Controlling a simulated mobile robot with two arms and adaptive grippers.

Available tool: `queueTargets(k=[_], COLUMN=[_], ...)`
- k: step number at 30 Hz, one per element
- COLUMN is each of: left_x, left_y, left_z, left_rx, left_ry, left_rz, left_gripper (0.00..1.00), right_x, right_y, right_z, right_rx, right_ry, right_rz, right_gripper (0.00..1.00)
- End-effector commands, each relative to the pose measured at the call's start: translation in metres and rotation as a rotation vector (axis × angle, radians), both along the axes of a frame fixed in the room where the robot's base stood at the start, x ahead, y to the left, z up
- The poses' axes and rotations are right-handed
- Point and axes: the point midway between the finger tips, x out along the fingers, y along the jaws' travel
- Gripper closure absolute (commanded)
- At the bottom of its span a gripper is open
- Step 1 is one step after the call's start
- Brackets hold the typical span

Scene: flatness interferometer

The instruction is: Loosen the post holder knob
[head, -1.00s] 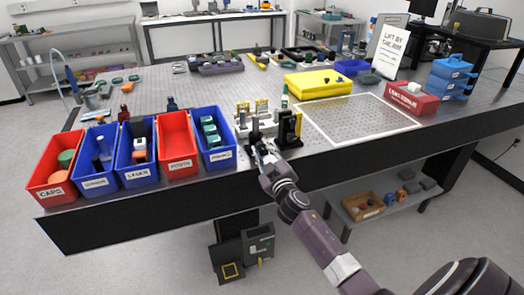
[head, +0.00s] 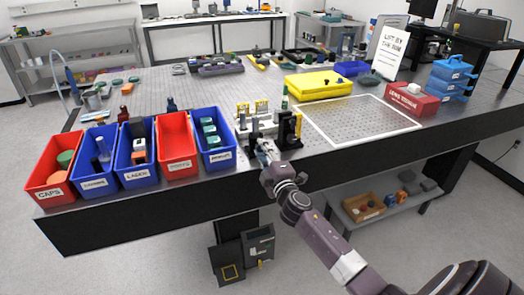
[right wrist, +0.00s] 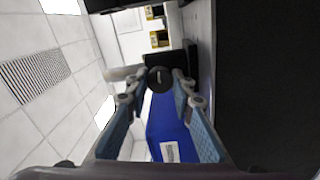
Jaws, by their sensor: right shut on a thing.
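The black round post holder knob (right wrist: 159,79) shows in the right wrist view between the two fingertips of my right gripper (right wrist: 158,86). The gripper is shut on it, with a finger on either side. In the head view my right gripper (head: 266,152) reaches over the table's front edge to the small optical setup, and the knob is hard to make out behind the fingers. A dark post holder (head: 254,131) stands there, left of a black upright mount (head: 288,129). My left gripper is not in view.
Blue and red labelled bins (head: 215,156) stand close to the left of my right gripper. A white-outlined area (head: 360,117) of the table to the right is clear. A yellow case (head: 318,86) lies behind it.

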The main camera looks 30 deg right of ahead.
Motion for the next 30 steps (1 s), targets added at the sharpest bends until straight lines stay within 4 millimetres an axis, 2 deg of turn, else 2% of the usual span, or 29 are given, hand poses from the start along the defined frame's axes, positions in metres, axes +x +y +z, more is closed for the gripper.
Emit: queueTargets(k=[17,18,22,23,30], left_x=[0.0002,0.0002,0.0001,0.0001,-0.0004], left_y=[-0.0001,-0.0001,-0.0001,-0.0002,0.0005], left_z=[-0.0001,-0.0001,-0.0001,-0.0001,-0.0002], left_rx=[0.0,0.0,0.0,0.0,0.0], left_ry=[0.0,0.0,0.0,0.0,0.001], left_rz=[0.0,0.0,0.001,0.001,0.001], left_gripper=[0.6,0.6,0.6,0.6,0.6], right_x=[0.0003,0.0003,0.0002,0.0002,0.0], right_y=[0.0007,0.0007,0.0006,0.0006,0.0004], right_z=[0.0005,0.0005,0.0004,0.0004,0.0], right_rx=[-0.034,-0.034,-0.034,-0.034,-0.033], right_ry=[0.007,0.008,0.008,0.008,0.008], right_rz=[0.002,0.002,0.002,0.002,0.001], right_gripper=[1.0,0.77,0.62,0.6,0.6])
